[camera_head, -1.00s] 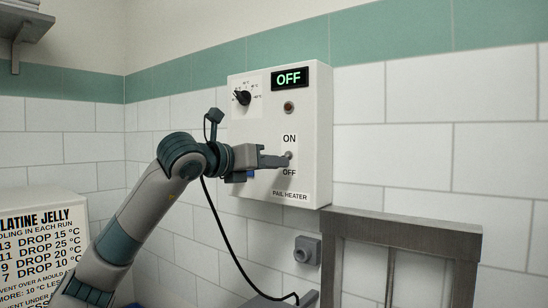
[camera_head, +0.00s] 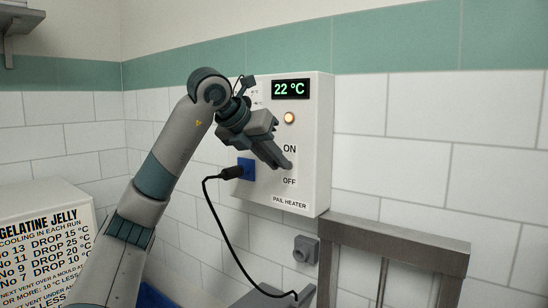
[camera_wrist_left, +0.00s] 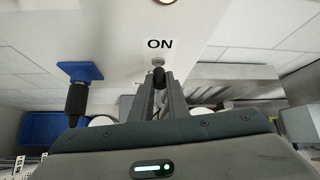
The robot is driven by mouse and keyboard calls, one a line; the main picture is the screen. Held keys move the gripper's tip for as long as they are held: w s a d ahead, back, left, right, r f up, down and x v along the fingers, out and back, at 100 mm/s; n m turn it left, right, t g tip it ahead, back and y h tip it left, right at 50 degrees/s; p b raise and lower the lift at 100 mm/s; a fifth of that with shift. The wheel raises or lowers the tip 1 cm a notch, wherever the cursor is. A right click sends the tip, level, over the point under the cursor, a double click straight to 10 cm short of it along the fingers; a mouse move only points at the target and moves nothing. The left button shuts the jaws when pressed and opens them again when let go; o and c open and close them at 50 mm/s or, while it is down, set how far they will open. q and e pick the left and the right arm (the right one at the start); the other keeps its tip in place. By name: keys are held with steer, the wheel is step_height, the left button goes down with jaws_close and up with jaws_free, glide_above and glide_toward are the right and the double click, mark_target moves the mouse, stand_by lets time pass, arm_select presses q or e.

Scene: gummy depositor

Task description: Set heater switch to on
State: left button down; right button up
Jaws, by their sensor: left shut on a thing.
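The white pail heater box (camera_head: 317,150) hangs on the tiled wall. Its display (camera_head: 290,89) reads 22 °C and the round lamp (camera_head: 289,118) below it glows. My left gripper (camera_head: 287,165) reaches down to the heater switch between the ON and OFF labels and hides it in the head view. In the left wrist view, the left gripper (camera_wrist_left: 160,83) is shut on the dark tip of the heater switch (camera_wrist_left: 158,74), just below the ON label (camera_wrist_left: 160,44). My right gripper is not in view.
A blue socket (camera_head: 246,168) with a black plug and hanging cable is beside the gripper on the box. The temperature dial is mostly hidden behind my left arm. A grey metal frame (camera_head: 400,238) stands below right.

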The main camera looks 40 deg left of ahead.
arm_select(q)
steer(key=shift+w+r+g, duration=0.25)
steer(key=shift+r+g, duration=0.2)
steer(key=shift+g, duration=0.35)
steer(key=c, duration=1.7)
jaws_free()
steer(key=shift+s+r, duration=0.1)
steer(key=shift+v, duration=8.55)
steer(key=shift+a, duration=0.15)
